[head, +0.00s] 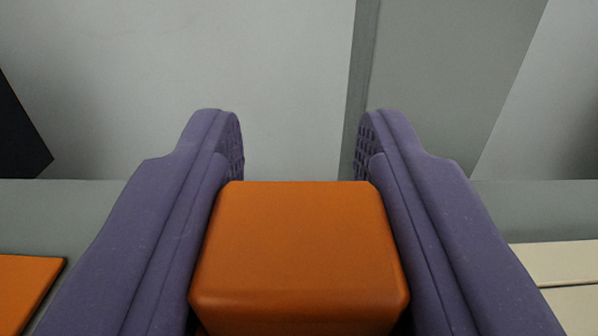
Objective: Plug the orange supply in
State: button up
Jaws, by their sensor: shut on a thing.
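An orange block (298,255), which looks like the orange supply, fills the lower middle of the head view. My gripper (300,145) has one purple finger on each side of it. The fingers are shut on the block, and their textured tips reach past its far edge. The block's underside and near end are hidden or cut off by the frame. No socket can be made out.
A flat orange piece (25,285) shows at the lower left, and cream panels (560,275) at the lower right. A dark shape (15,135) stands at the left edge. Pale grey surfaces (270,60) and a darker grey strip (362,70) lie beyond the fingers.

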jog(key=o, duration=1.1)
jog(key=shift+s, duration=0.1)
